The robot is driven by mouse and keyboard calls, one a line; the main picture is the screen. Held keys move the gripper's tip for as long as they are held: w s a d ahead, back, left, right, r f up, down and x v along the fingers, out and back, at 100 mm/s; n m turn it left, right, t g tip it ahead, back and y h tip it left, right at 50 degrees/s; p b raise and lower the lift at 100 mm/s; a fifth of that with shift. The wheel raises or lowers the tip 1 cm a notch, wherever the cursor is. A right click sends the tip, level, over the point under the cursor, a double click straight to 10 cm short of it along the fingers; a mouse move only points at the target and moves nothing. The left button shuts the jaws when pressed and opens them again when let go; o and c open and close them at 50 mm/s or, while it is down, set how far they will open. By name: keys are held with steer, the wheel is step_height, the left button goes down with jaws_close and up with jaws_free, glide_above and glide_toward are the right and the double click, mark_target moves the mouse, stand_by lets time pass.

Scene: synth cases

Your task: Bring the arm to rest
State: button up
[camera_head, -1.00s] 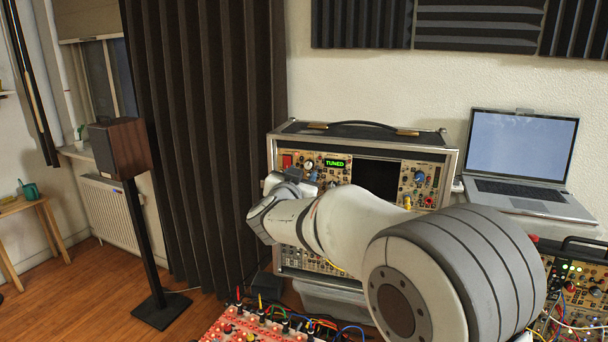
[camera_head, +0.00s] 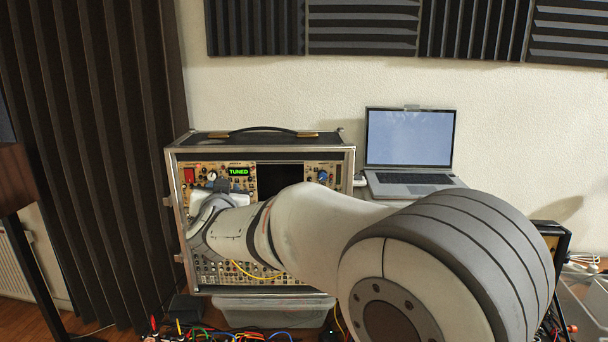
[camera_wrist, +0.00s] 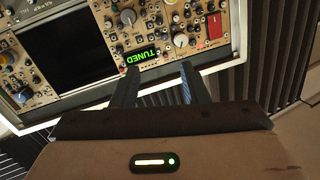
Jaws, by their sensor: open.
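My arm stretches from the lower right of the head view toward the rack case (camera_head: 350,190), covering part of its front. My gripper shows in the wrist view (camera_wrist: 158,76), with its two dark fingers apart and nothing between them. The display also shows lit in the head view (camera_head: 238,172), above my wrist. The fingers cannot be made out in the head view. I cannot tell how far the fingertips are from the panel.
An open laptop (camera_head: 410,140) stands right of the case. A plastic bin (camera_head: 275,312) and coloured cables are below. Foam panels (camera_head: 365,30) line the wall above.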

steer(key=s+d+f+n+g+y, duration=0.1)
steer(key=s+d+g, duration=0.1)
steer(key=d, duration=0.7)
steer(key=s+d+f+g+h, duration=0.1)
steer(key=s+d+f+g, duration=0.3)
steer(key=s+d, duration=0.5)
steer(key=s+d+f+m+g+h, duration=0.1)
steer(key=s+d+f+g+h, duration=0.1)
steer(key=s+d+f, duration=0.5)
steer(key=s+d+f+g+h, duration=0.2)
steer(key=s+d+f+g, duration=0.3)
steer(key=s+d, duration=0.6)
steer(key=shift+s+d+f+m+g, duration=0.2)
steer(key=shift+s+f+m+g, duration=0.15)
steer(key=shift+s, duration=0.65)
